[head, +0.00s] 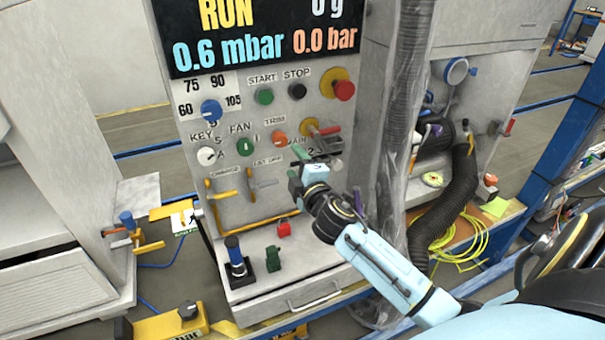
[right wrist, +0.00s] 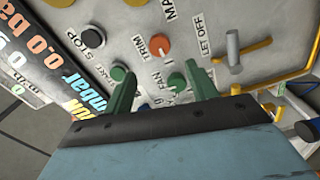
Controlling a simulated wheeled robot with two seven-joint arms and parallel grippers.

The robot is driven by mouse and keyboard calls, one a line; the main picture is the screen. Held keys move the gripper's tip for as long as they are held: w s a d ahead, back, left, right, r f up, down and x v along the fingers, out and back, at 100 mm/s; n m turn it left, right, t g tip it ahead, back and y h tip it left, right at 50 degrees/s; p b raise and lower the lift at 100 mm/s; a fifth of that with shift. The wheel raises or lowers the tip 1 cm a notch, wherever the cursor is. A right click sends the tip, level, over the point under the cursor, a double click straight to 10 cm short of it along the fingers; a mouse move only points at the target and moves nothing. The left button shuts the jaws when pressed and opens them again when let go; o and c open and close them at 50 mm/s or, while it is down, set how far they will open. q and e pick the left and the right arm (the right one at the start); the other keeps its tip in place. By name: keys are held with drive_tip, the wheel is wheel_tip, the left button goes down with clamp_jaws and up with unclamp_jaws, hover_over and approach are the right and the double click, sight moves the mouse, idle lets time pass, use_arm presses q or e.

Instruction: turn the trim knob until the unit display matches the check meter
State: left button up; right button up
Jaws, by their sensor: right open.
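The orange trim knob (head: 279,138) sits on the panel of the grey unit, under its TRIM label. In the right wrist view the trim knob (right wrist: 159,46) lies just beyond the gap between my fingertips, untouched. The unit display (head: 262,35) reads RUN, 0.6 mbar, 0 g and 0.0 bar, its top cut off. It shows tilted in the right wrist view (right wrist: 45,55). A round blue-rimmed gauge (head: 456,71) stands at the right; I cannot tell whether it is the check meter. My right gripper (head: 303,156) is open and empty, its green fingers (right wrist: 157,72) pointing at the panel.
Yellow levers (head: 225,195) are below. A ribbed hose (head: 405,110) runs vertically right of the panel.

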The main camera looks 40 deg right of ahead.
drive_tip(key=v, duration=0.4)
idle(0.5)
drive_tip(key=s+a+f+m+g+y+b, duration=0.1)
drive_tip(key=s+f+m+g, duration=0.3)
drive_tip(key=f, duration=0.9)
drive_tip(key=s+a+f+n+g+y+b, duration=0.15)
drive_tip(key=s+f, duration=0.35)
drive_tip(key=f, duration=0.7)
drive_tip(key=s+a+f+m+g+b, duration=0.1)
drive_tip(key=s+f+m+g, duration=0.3)
drive_tip(key=f, duration=0.9)
drive_tip(key=s+a+f+m+g, duration=0.1)
drive_tip(key=s+a+f+g, duration=0.1)
drive_tip(key=s+f, duration=0.4)
drive_tip(key=s+a+f+m+g+y+b, duration=0.1)
drive_tip(key=s+f, duration=0.6)
drive_tip(key=s, duration=0.9)
drive_tip(key=s+a+f+m+g+y, duration=0.1)
drive_tip(key=s+a+f+g, duration=0.3)
drive_tip(key=s, duration=0.7)
wheel_tip(320, 180, down, 3)
drive_tip(key=shift+r+m+b, duration=0.1)
drive_tip(key=shift+m+b, duration=0.3)
drive_tip(key=shift+m, duration=0.15)
